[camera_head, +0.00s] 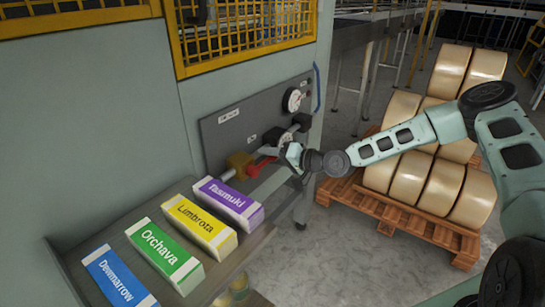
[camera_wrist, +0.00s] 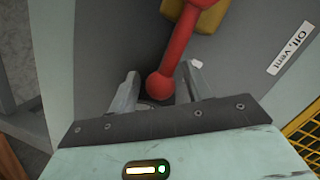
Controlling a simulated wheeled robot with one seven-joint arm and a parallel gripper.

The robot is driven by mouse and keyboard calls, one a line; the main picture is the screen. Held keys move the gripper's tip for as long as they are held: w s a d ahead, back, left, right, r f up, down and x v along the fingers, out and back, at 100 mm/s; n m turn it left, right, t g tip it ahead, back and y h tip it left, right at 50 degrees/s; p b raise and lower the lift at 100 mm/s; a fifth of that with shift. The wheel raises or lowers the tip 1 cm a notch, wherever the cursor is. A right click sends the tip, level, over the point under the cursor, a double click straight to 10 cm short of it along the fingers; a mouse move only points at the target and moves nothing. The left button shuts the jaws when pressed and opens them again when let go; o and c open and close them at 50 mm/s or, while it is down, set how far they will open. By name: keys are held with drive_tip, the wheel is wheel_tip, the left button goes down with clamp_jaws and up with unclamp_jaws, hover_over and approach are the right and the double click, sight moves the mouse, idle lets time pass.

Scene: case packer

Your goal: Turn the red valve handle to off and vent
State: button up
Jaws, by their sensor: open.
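The red valve handle (camera_wrist: 180,45) has a round knob at its end and runs up to a yellow valve body (camera_wrist: 207,18) on a dark grey panel. In the wrist view the knob lies between the two fingertips of my gripper (camera_wrist: 162,85), which are apart on either side of it. I cannot tell whether either finger touches it. In the head view the handle (camera_head: 262,168) is partly hidden by my gripper (camera_head: 284,160), beside the yellow valve body (camera_head: 239,164). A label reading "Off, vent" (camera_wrist: 289,47) is on the panel at the right of the wrist view.
A round gauge (camera_head: 293,100) sits on the panel (camera_head: 225,135). Purple, yellow, green and blue labelled cartons (camera_head: 229,204) lie on a shelf at the front left. A wooden pallet (camera_head: 400,222) with large tan rolls (camera_head: 430,185) stands at the right. Yellow mesh guards (camera_head: 245,35) are above.

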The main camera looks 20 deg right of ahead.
clamp_jaws()
drive_tip(key=shift+r, duration=0.1)
